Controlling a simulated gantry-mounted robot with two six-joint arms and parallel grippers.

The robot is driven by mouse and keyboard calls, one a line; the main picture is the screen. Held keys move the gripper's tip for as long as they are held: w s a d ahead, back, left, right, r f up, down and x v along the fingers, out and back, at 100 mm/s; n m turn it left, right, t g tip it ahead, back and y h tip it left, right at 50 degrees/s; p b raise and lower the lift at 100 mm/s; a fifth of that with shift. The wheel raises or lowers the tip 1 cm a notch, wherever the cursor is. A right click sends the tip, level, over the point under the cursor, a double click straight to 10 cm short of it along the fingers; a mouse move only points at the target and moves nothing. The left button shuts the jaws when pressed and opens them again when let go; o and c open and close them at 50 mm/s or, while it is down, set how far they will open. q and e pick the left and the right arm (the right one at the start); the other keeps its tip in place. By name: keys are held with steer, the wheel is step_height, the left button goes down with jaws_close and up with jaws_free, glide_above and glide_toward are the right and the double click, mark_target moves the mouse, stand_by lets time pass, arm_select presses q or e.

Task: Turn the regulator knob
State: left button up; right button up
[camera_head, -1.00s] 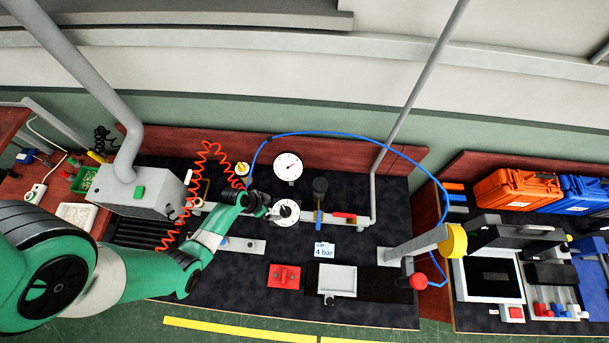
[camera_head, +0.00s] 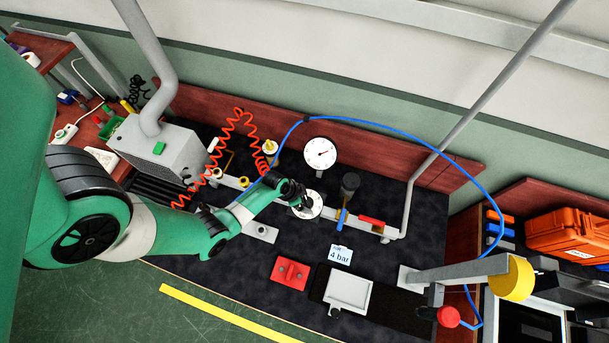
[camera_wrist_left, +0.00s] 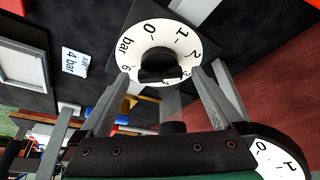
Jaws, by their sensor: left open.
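The regulator knob (camera_wrist_left: 158,68) is dark, with a raised grip bar, at the centre of a white dial ring marked in bar; the dial (camera_head: 312,211) also shows in the head view, partly covered by my gripper. My left gripper (camera_head: 304,199) is over the dial. In the left wrist view my left gripper (camera_wrist_left: 161,78) is open, with one finger on each side of the knob; I cannot tell whether either touches it. A white pressure gauge (camera_head: 320,153) with a red needle stands behind the dial. A sign (camera_head: 339,255) reads "4 bar". My right gripper is not in view.
A black-capped fitting (camera_head: 349,184), a blue lever (camera_head: 341,221) and a red lever (camera_head: 371,220) sit right of the dial. A red coiled hose (camera_head: 238,127) and a blue hose (camera_head: 400,126) run nearby. A red block (camera_head: 290,273) lies in front.

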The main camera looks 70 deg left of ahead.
arm_select(q)
steer(key=c, duration=1.3)
